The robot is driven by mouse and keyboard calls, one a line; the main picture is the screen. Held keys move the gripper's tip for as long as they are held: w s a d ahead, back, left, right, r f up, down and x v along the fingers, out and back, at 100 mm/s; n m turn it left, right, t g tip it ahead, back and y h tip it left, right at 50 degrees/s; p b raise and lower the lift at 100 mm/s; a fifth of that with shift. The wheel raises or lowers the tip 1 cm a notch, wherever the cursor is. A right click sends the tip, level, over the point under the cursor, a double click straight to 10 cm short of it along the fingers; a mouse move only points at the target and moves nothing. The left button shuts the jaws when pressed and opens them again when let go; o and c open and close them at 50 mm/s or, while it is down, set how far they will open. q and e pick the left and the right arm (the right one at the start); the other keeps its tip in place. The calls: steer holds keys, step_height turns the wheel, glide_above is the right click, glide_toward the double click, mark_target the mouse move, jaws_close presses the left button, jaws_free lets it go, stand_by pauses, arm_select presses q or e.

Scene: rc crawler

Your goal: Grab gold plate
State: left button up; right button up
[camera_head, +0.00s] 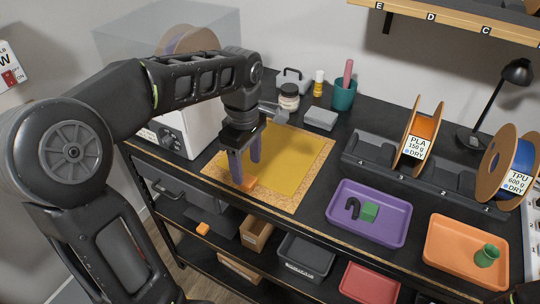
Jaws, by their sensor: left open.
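The gold plate (289,162) lies flat on a speckled cork-like mat (317,150) on the black workbench. My left gripper (246,172) reaches down over the left part of the plate, its two purple fingers apart. A small orange piece (249,184) is at the near finger's tip, by the front left edge of the plate. I cannot tell whether the finger touches the piece or the plate. The fingers hide part of the plate's left side. My right gripper is out of view.
A purple tray (340,225) with a green and a black piece and an orange tray (444,263) with a green piece stand on the right. A grey box (320,118), a jar (289,97) and a teal cup (344,95) stand behind the mat. Spools (421,134) sit at the back right.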

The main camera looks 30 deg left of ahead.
mark_target(248, 180)
arm_select(q)
step_height(248, 180, down, 4)
steer(key=shift+f+p, duration=0.1)
steer(key=shift+p, duration=0.2)
stand_by(0.4)
jaws_close()
stand_by(0.5)
